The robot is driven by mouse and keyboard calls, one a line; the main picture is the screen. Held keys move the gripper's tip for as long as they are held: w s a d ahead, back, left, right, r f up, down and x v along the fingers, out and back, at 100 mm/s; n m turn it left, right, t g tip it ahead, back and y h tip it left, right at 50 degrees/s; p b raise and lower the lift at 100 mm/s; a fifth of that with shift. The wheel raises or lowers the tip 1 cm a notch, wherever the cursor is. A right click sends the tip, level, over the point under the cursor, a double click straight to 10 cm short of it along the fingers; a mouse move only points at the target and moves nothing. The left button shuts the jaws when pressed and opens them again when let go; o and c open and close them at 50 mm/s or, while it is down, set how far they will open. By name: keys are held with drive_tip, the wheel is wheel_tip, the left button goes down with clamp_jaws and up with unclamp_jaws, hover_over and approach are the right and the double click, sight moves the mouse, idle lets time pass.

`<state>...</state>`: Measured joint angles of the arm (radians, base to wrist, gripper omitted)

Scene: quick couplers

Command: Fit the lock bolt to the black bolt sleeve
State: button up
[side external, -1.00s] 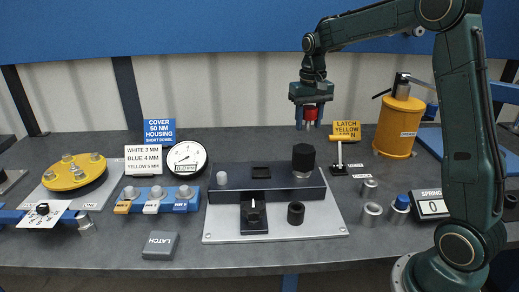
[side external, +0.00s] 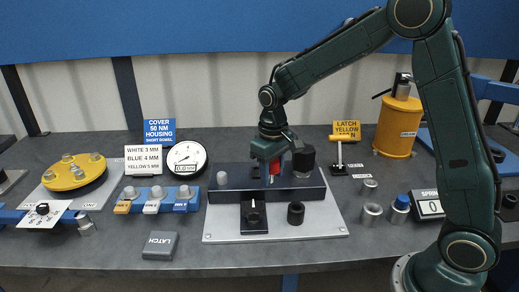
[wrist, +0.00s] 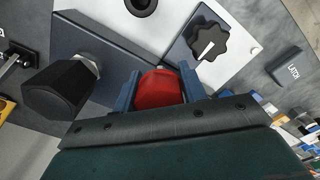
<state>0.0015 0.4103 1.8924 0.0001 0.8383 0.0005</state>
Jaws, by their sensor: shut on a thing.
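My gripper (side external: 272,178) is shut on a red part (side external: 274,167), which I take to be the lock bolt. In the wrist view the red part (wrist: 159,88) sits between the two blue-grey fingers (wrist: 158,84); its lower end is hidden. The gripper is low over the long dark block, left of the black hexagonal knob (side external: 303,160). I cannot tell whether the red part touches the block. A black sleeve (side external: 296,212) with an open round bore stands on the light plate, in front of the block; its rim shows at the top of the wrist view (wrist: 141,5).
The long dark block (side external: 230,181) lies on the light plate (side external: 320,226). A black star knob (side external: 253,213) is in front of it. The black hexagonal knob rises close to the gripper's right.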

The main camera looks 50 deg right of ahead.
drive_tip(key=o, duration=0.6)
drive_tip(key=c, duration=0.3)
drive_tip(key=shift+n, duration=0.9)
drive_tip(key=shift+s+d+r, duration=0.1)
drive_tip(key=shift+s+r, duration=0.4)
drive_tip(key=shift+s, duration=0.85)
drive_tip(key=shift+s+d+r, duration=0.1)
drive_tip(key=shift+s+r, duration=0.45)
drive_tip(key=shift+s, duration=0.8)
drive_tip(key=shift+s+d+r, duration=0.1)
drive_tip(key=shift+s+r, duration=0.4)
drive_tip(key=shift+s, duration=0.85)
